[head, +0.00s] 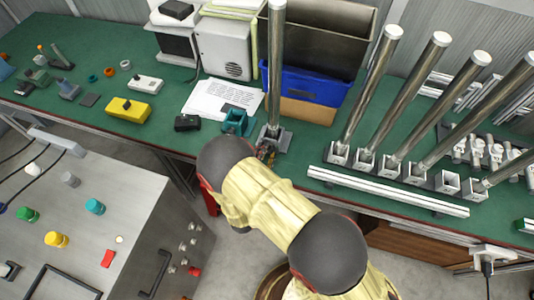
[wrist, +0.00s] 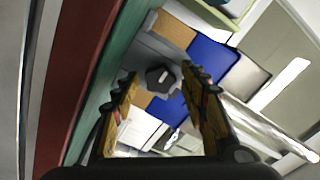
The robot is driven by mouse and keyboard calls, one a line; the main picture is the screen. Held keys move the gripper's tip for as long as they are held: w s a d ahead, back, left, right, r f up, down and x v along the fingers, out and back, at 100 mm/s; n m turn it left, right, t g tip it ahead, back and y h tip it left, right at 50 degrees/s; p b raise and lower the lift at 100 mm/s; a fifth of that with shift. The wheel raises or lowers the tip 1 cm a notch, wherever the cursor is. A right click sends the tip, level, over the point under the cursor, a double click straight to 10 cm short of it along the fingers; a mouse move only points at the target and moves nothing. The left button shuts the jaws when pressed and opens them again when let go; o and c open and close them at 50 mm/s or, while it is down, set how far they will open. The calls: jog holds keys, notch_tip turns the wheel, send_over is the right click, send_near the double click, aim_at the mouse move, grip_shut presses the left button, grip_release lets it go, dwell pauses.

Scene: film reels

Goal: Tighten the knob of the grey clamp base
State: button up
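The grey clamp base (head: 276,139) stands near the front edge of the green bench in the head view, with a tall shiny tube (head: 276,65) upright in it. In the wrist view its dark knob (wrist: 161,79) shows between the fingertips, in front of the grey body (wrist: 148,49). My gripper (wrist: 159,84) is open, one finger on each side of the knob; I see no clear contact. In the head view my gripper (head: 266,154) is at the front of the base, mostly hidden by my arm, and the knob is hidden there.
A teal clamp base (head: 236,122) stands close on the left, with a black block (head: 187,123) beyond it. A blue bin (head: 305,86) is behind. Several tubes in bases stand to the right, behind a long metal rail (head: 388,191).

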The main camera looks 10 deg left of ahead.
jog(key=c, duration=1)
